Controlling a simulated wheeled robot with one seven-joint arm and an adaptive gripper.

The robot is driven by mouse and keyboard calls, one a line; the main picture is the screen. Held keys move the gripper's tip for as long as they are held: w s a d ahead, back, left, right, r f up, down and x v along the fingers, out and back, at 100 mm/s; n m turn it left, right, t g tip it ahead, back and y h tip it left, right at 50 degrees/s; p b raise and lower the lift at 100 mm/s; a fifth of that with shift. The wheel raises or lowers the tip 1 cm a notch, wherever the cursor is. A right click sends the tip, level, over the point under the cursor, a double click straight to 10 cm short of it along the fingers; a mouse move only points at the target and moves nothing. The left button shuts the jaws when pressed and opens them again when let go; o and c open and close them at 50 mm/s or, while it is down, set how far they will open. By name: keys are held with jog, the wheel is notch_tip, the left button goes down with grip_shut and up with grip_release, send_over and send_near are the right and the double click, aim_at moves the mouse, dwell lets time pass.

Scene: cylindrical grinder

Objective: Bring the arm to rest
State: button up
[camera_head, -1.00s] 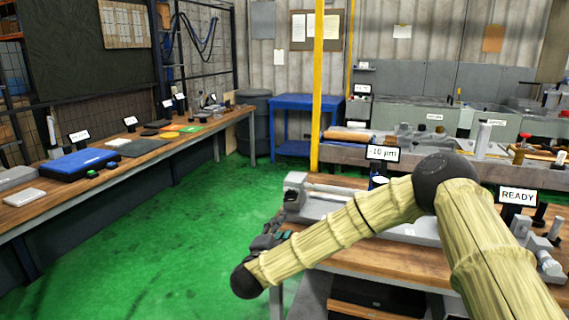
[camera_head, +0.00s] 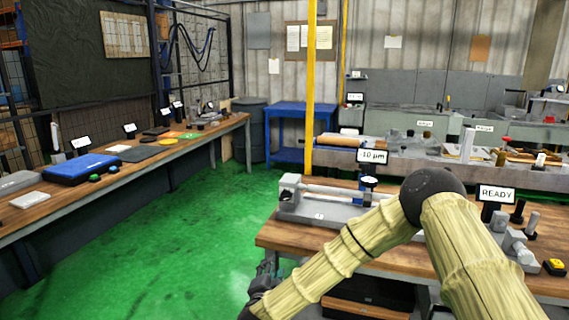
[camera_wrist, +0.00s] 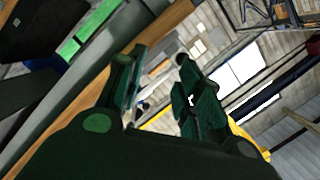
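My arm, in a tan ribbed cover, reaches from the lower right of the head view and bends down to the left. My gripper (camera_head: 265,276) shows as a small dark shape beside the front left edge of the grinder's wooden bench (camera_head: 285,236), low over the green floor. It is partly hidden by my wrist. In the wrist view, the dark green fingers of my gripper (camera_wrist: 160,68) stand apart with a clear gap and nothing between them. The wrist camera is strongly tilted.
The grinder bench carries a grey machine (camera_head: 330,208), a "10 µm" sign (camera_head: 372,156), a "READY" sign (camera_head: 496,193) and a yellow button box (camera_head: 555,265). A long bench (camera_head: 60,208) with a blue case (camera_head: 85,166) runs along the left. The green floor (camera_head: 180,240) between is clear.

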jog(key=s+d+f+n+g+y, duration=0.2)
jog(key=s+d+f+n+g, duration=0.25)
jog(key=s+f, duration=0.7)
jog(key=s+d+f+n+g+y, duration=0.25)
jog(key=s+d+f+n, duration=0.2)
jog(key=s+f, duration=0.7)
jog(key=s+d+f+n+g, duration=0.1)
jog(key=s+d+g, duration=0.2)
jog(key=s+d, duration=0.3)
jog(key=s+d+f+n+g+h+p, duration=0.1)
jog(key=s+d, duration=0.4)
jog(key=s, duration=0.7)
jog(key=s+d+f+n+g+h, duration=0.1)
jog(key=s+d+g, duration=0.4)
jog(key=s, duration=0.5)
jog(key=shift+d+f+n, duration=0.3)
jog(key=shift+d+f, duration=0.55)
jog(key=shift+f, duration=0.05)
